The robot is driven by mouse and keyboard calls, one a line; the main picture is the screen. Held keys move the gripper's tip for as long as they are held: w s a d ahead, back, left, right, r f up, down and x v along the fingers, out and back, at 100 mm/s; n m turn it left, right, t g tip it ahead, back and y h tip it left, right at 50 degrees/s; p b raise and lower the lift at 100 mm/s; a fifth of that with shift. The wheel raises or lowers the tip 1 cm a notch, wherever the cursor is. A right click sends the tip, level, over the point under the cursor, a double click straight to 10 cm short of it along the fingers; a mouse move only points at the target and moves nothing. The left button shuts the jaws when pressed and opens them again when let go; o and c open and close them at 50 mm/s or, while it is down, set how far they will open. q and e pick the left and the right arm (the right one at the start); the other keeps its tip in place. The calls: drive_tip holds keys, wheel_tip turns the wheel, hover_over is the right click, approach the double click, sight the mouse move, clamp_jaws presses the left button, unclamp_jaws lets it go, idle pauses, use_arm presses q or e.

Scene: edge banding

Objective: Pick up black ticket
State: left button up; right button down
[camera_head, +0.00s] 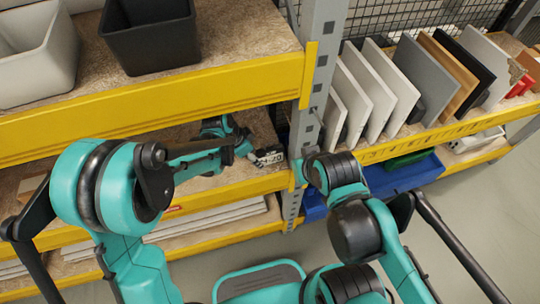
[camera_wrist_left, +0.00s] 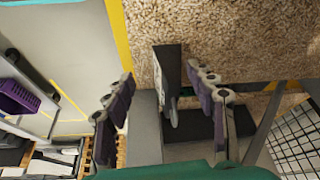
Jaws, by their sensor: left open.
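My left gripper (camera_head: 268,156) reaches into the shelf level below the top yellow beam. It is small and partly merged with the shadows in the head view. In the left wrist view the left gripper (camera_wrist_left: 165,100) is open, with its two padded fingers apart. A dark upright piece with a grey face (camera_wrist_left: 168,72) stands between the fingers at the edge of the chipboard; it may be the black ticket, but I cannot tell for sure. I see no clear contact with the fingers. My right gripper is not in view.
A black bin (camera_head: 150,35) and a light grey bin (camera_head: 38,55) stand on the upper shelf. A grey post (camera_head: 318,75) rises beside my left gripper. Several upright panels (camera_head: 425,78) stand to the right. A blue tray (camera_head: 390,175) lies below them.

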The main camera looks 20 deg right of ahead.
sight(268, 149)
use_arm(q)
drive_tip(key=shift+w+d+f, duration=0.15)
drive_tip(key=shift+w+d, duration=0.2)
drive_tip(key=shift+d, duration=0.1)
drive_tip(key=shift+w+d, duration=0.1)
drive_tip(key=shift+d, duration=0.25)
drive_tip(key=d, duration=0.2)
drive_tip(key=w+d+b, duration=0.1)
drive_tip(key=shift+d+f, duration=0.2)
drive_tip(key=shift+f, duration=0.05)
drive_tip(key=shift+d+f+b, duration=0.25)
drive_tip(key=shift+f+b, duration=0.05)
drive_tip(key=shift+f, duration=0.4)
drive_tip(key=shift+w+d+f, duration=0.1)
drive_tip(key=shift+f, duration=0.3)
drive_tip(key=c, duration=1)
